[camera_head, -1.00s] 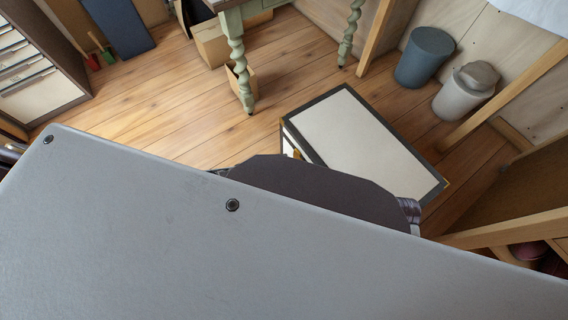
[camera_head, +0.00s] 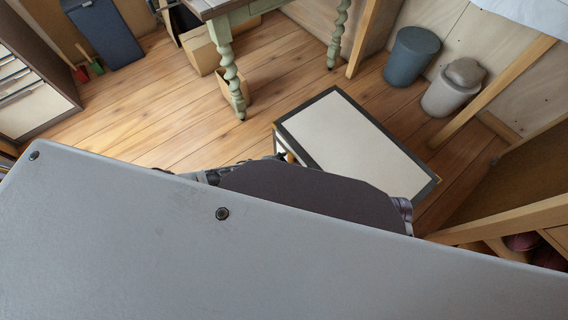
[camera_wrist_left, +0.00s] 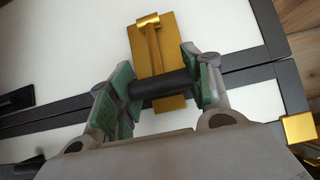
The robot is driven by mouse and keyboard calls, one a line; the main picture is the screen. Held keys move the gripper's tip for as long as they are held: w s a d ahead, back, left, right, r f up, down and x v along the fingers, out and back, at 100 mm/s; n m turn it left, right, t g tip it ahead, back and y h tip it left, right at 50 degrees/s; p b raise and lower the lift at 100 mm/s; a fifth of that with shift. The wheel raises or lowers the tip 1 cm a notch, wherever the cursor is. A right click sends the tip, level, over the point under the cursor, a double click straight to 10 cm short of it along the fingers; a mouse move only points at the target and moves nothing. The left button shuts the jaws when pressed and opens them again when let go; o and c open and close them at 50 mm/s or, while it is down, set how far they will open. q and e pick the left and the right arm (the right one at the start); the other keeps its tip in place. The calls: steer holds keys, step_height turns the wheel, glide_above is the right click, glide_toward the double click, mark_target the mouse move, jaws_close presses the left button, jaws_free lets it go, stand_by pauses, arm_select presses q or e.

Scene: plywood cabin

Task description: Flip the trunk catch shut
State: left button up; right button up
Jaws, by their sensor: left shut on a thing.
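The trunk (camera_head: 345,140) is a white box with dark edging, standing shut on the floor in the head view. In the left wrist view, its white face (camera_wrist_left: 75,40) carries a brass catch (camera_wrist_left: 155,45) with a black crossbar (camera_wrist_left: 165,84). My left gripper (camera_wrist_left: 163,88) has its green-padded fingers at either side of this bar and is shut on it. In the head view, the left gripper (camera_head: 281,157) shows only in part at the trunk's near left side, mostly hidden by my own body. The right gripper is not in view.
A brass corner (camera_wrist_left: 298,128) sits at the trunk's edge. A green turned-leg table (camera_head: 232,75) and cardboard boxes (camera_head: 203,52) stand behind. Two bins (camera_head: 411,57) stand by the wall at right. The wooden floor (camera_head: 160,110) left of the trunk is clear.

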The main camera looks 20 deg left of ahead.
arm_select(q)
steer(key=shift+w+d+r, duration=0.3)
steer(key=shift+w+r, duration=0.05)
steer(key=o, duration=1.3)
steer(key=shift+o, duration=1)
steer(key=shift+s+a+f, duration=0.15)
steer(key=shift+f, duration=0.05)
steer(key=shift+s+a, duration=0.15)
